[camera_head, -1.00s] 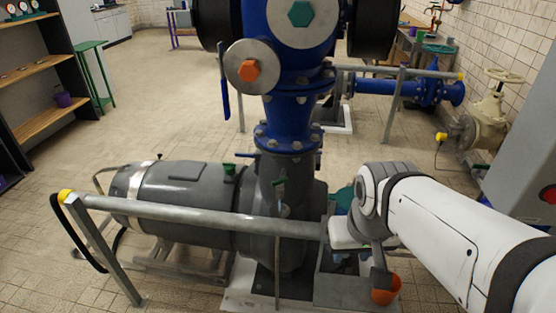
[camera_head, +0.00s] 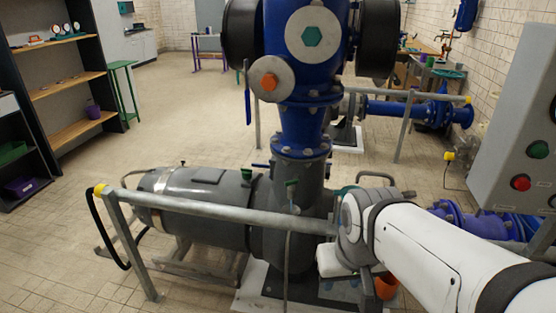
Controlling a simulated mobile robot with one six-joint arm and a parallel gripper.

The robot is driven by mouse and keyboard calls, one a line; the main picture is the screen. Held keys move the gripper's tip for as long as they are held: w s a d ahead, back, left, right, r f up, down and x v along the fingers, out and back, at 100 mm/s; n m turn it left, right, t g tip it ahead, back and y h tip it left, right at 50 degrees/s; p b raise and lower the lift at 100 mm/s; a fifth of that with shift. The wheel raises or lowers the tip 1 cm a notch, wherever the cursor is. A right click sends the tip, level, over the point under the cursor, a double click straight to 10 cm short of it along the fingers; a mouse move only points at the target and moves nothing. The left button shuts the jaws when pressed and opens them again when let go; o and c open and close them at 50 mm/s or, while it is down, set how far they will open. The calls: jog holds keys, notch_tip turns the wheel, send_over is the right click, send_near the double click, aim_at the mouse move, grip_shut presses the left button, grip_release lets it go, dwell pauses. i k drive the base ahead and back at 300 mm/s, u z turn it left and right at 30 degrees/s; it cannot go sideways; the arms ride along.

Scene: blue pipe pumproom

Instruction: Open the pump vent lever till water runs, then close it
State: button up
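The grey pump (camera_head: 200,205) lies behind a grey rail, with a blue pipe (camera_head: 302,125) rising from it. A small green-handled lever (camera_head: 291,190) sits on the pump's neck, with a thin tube (camera_head: 287,245) running down from it; I take this as the vent lever. A second small green fitting (camera_head: 247,174) is to its left. I cannot make out water at the tube. My white arm comes in from the right and ends beside the pump, right of the lever and apart from it.
A grey rail (camera_head: 220,215) crosses in front of the pump. An orange container (camera_head: 386,286) is partly hidden by my arm. A control cabinet (camera_head: 520,165) with red and green buttons stands at right. Shelves (camera_head: 70,85) stand at left; the floor between is clear.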

aim_at(291, 183)
jog(key=i, duration=1)
jog(key=u, duration=0.05)
